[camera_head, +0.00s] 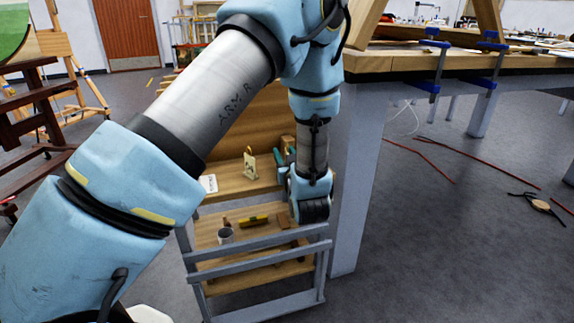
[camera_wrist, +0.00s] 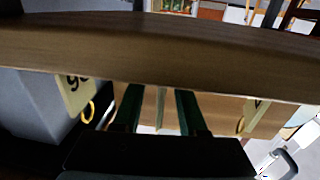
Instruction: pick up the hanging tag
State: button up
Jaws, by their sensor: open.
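In the wrist view, a pale tag with dark figures and a yellow ring (camera_wrist: 75,92) hangs at the left below a wooden edge. A second pale tag with a yellow ring (camera_wrist: 256,114) is at the right. A thin pale strip (camera_wrist: 161,108), perhaps a tag seen edge-on, lies between the dark green fingers of my gripper (camera_wrist: 158,92). The fingers are open, apart on either side of it; I cannot tell whether they touch it. In the head view, a cream tag with a dark mark (camera_head: 250,168) shows left of my gripper (camera_head: 283,158), which my wrist partly hides.
A wooden board (camera_wrist: 160,45) spans the wrist view close above the fingers. The cart (camera_head: 265,268) holds a grey cup (camera_head: 225,236), a yellow level (camera_head: 253,221) and a white card (camera_head: 208,183). A workbench (camera_head: 420,65) stands close at the right. Red cables lie on the floor.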

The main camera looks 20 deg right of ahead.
jog(key=shift+w+d, duration=0.1)
jog(key=shift+w, duration=0.25)
jog(key=shift+c, duration=0.3)
grip_shut()
